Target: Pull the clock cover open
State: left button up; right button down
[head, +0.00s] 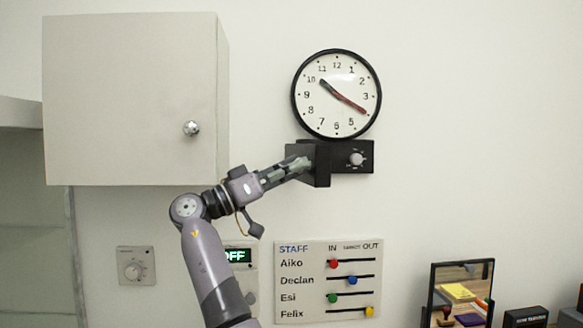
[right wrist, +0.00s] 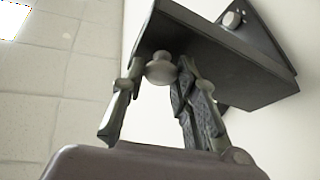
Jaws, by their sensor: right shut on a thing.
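The round wall clock (head: 336,94) has a black rim, white face, black hands and a red hand. Below it is a black control plate (head: 366,156) with a silver dial (head: 356,159); the dial also shows in the right wrist view (right wrist: 232,19). The black clock cover (head: 322,166) stands out from the plate at an angle, partly open, leaving the dial in sight. In the right wrist view, the cover (right wrist: 235,70) has a small round knob (right wrist: 161,69). My right gripper (head: 301,163) is shut on this knob, one finger each side. My left gripper is not seen.
A closed white cabinet (head: 130,90) with a knob hangs left of the clock. Below are a wall dial (head: 133,267), an OFF display (head: 238,255) and a staff board (head: 312,284) with colored sliders. A black-framed box (head: 460,292) stands lower right. Wall right of the clock is clear.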

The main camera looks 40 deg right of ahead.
jog(key=c, duration=1.2)
grip_release()
jog(key=shift+d, duration=0.15)
jog(key=shift+c, duration=0.2)
jog(key=v, duration=1.2)
jog(key=shift+c, duration=0.4)
